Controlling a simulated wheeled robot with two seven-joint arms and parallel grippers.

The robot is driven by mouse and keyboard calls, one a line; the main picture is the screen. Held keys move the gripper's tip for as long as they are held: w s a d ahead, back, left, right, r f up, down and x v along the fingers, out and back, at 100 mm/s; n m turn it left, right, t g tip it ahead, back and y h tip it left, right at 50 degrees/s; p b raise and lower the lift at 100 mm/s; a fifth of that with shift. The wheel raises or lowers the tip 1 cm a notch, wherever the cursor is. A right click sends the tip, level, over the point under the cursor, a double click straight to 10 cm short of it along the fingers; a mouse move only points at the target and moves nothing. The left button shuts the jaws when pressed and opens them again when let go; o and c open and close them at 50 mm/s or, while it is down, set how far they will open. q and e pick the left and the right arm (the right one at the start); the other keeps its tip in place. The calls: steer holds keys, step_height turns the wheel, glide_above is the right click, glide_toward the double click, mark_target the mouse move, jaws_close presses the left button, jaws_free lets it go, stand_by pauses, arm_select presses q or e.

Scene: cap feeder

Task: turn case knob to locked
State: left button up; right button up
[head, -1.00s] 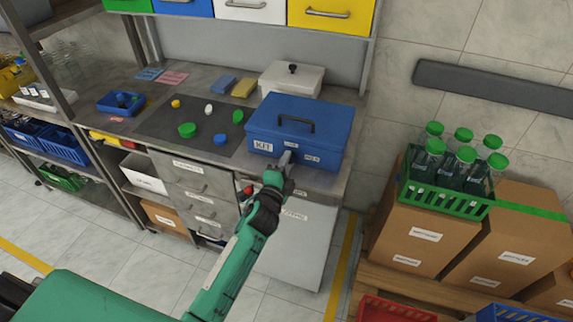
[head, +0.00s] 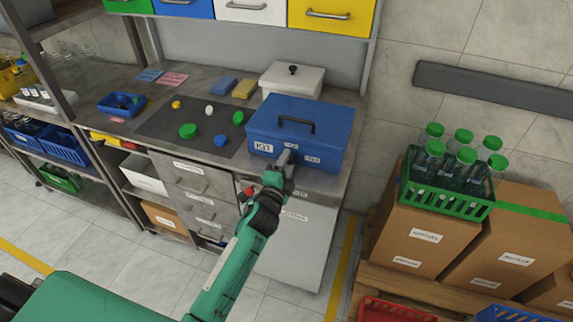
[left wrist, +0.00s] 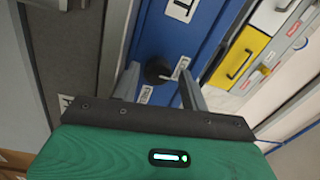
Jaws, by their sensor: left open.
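The blue case (head: 325,140) labelled KIT stands at the right end of the workbench, lid down, with a dark handle on top. My left gripper (head: 287,158) is at its front face, and the gripper covers the knob in the head view. In the left wrist view, the case front (left wrist: 178,38) shows a round black knob (left wrist: 157,70) with small white labels beside it. The open fingers of my left gripper (left wrist: 160,82) stand on either side of the knob. I cannot tell whether they touch it. My right gripper is not in view.
A white lidded box (head: 291,80) stands behind the case. A dark mat (head: 180,135) with several caps lies to its left. A green crate (head: 450,200) of bottles stands on cardboard boxes at right. Coloured drawers (head: 333,14) hang above the bench.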

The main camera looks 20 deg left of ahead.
arm_select(q)
steer(key=shift+f, duration=0.3)
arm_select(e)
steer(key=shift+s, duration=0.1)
